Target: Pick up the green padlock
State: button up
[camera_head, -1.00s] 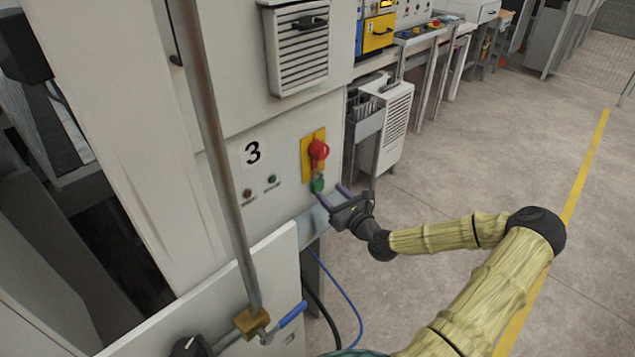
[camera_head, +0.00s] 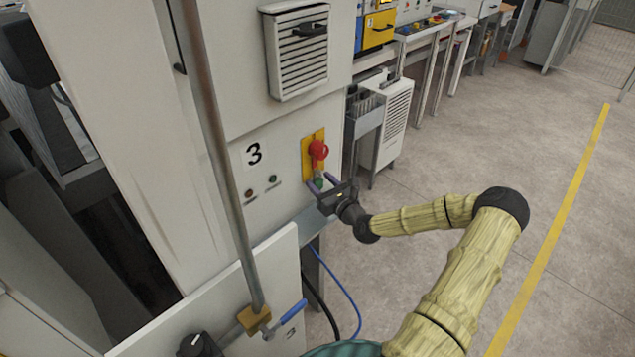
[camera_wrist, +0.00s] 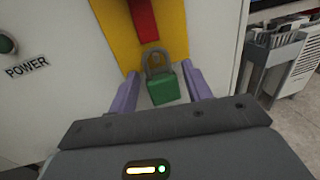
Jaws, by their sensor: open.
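The green padlock (camera_wrist: 163,88) hangs by its grey shackle at the lower end of a yellow plate (camera_wrist: 120,30) in the wrist view. In the head view the padlock (camera_head: 318,183) shows small below the red switch handle (camera_head: 318,150), partly covered by my gripper. My gripper (camera_head: 323,183) is open, with its purple fingers pointing at the panel. In the wrist view the fingers (camera_wrist: 163,90) stand to the left and right of the padlock body, with a small gap showing on the left. Nothing is held.
The white cabinet (camera_head: 275,217) marked 3 stands behind the padlock, with small buttons at left. A grey pipe (camera_head: 222,165) with a blue-handled valve (camera_head: 290,315) is at the left front. A grey rack (camera_head: 363,125) stands right of the panel. Floor at right is clear.

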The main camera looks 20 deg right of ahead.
dwell(0.3)
jog(key=c, duration=0.8)
jog(key=shift+r+b, duration=0.35)
jog(key=shift+r, duration=0.15)
jog(key=shift+s+d+r, duration=0.1)
jog(key=shift+s+r, duration=0.1)
jog(key=shift+s, duration=0.05)
jog(key=s+d+b, duration=0.2)
jog(key=s+b, duration=0.3)
jog(key=s, duration=1.2)
jog(key=shift+s+d, duration=0.15)
jog(key=shift+d, duration=0.05)
jog(key=shift+r, duration=0.1)
